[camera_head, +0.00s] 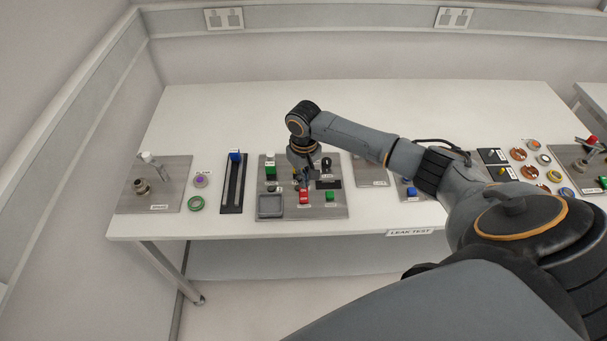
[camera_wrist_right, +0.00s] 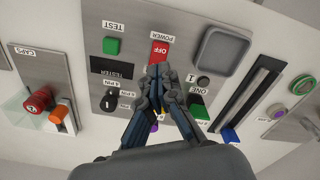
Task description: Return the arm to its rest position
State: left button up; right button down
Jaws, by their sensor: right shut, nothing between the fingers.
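My right arm reaches in from the right over the bench. My right gripper (camera_head: 303,184) points down over the tester panel (camera_head: 333,210). In the wrist view its fingers (camera_wrist_right: 160,72) are shut together and empty. The fingertips are at the edge of the red power switch (camera_wrist_right: 159,50), marked OFF. I cannot tell whether they touch it. The red switch also shows in the head view (camera_head: 304,197). My left gripper is not in view.
A black slide rail (camera_head: 233,185) lies to the left. A plate with a metal fitting (camera_head: 141,186) is further left. The bench behind the panel is clear.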

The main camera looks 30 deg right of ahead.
dwell(0.3)
jog(key=s+a+f+n+t+y, duration=0.1)
jog(key=s+a+f+n+y, duration=0.2)
jog(key=s+a, duration=1.25)
jog(key=s+d+r+m+t+h, duration=0.1)
jog(key=s+d+r+t+h, duration=0.25)
jog(key=s+r, duration=0.55)
jog(key=s+f+g+b, duration=0.25)
jog(key=f+b, duration=0.45)
jog(key=f, duration=2.9)
jog(key=s+d+f+b, duration=0.1)
jog(key=s+f+b, duration=0.1)
jog(key=s+f, duration=0.6)
jog(key=s+d+f+g+b, duration=0.1)
jog(key=s+d+f+b, duration=0.1)
jog(key=s+f, duration=0.7)
notch_tip(320, 180, down, 3)
jog(key=shift+f+n+b, duration=0.2)
jog(key=shift+n+b, duration=0.1)
jog(key=shift+b, duration=0.05)
